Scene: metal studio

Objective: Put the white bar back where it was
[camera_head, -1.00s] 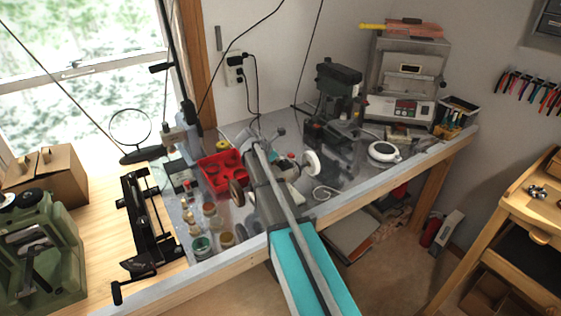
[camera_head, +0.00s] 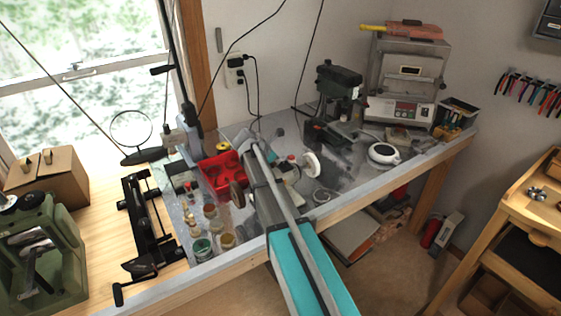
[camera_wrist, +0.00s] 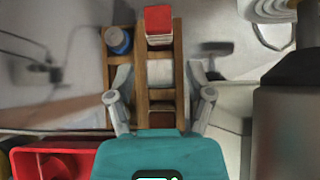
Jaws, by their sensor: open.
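In the wrist view, a wooden rack (camera_wrist: 142,75) with several compartments lies below my gripper (camera_wrist: 160,70). A whitish block (camera_wrist: 160,73), which looks like the white bar, sits in the rack's middle column, between my two fingers. The fingers are spread apart, one on each side of that column, with a visible gap to the block. I cannot tell their height above it. In the head view my own arm hides the gripper and most of the rack.
A red bin (camera_head: 222,174) is close on the left. A white wheel (camera_head: 311,164) stands to the right. Small jars (camera_head: 203,246) line the bench's front left.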

